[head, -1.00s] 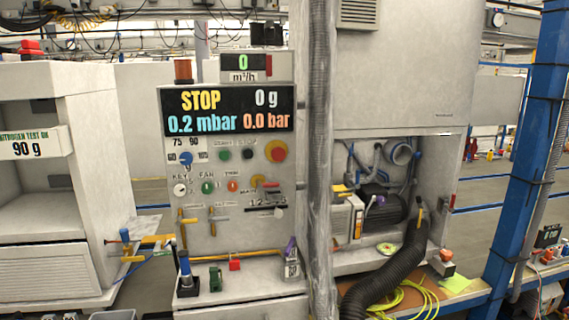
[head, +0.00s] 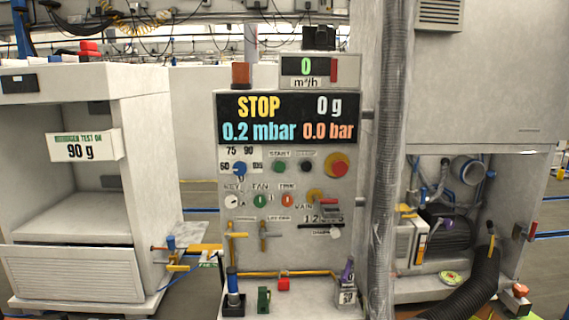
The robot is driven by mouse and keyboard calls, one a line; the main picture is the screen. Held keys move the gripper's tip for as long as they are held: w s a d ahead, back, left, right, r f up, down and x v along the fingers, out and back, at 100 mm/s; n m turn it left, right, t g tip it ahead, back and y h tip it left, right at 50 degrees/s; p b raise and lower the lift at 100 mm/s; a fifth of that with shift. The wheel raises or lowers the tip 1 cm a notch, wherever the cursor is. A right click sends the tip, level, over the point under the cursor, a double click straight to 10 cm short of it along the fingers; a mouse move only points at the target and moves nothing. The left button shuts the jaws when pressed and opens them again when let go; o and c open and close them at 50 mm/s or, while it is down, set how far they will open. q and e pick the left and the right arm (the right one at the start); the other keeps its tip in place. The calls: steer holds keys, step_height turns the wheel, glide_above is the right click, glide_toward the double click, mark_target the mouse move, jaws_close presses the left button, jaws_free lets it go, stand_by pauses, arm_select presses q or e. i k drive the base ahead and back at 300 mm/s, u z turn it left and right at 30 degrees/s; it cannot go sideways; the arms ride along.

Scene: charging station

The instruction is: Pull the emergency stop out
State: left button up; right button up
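The emergency stop (head: 338,166) is a red mushroom button on a yellow round base. It sits at the upper right of the light grey control panel (head: 290,220), below the right end of the display (head: 288,118). The display reads STOP, 0 g, 0.2 mbar and 0.0 bar. I cannot tell from here whether the button is pressed in or out. Neither of my grippers is in view.
A vertical corrugated hose (head: 385,170) runs just right of the panel. A white cabinet (head: 70,270) stands at the left. A pump (head: 447,230) and a black hose (head: 475,285) are at the right. A small ledge below the panel holds a green item (head: 264,300).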

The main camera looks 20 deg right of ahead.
mark_target(340, 168)
steer(key=z, duration=0.1)
steer(key=i, duration=1.25)
steer(key=z, duration=0.8)
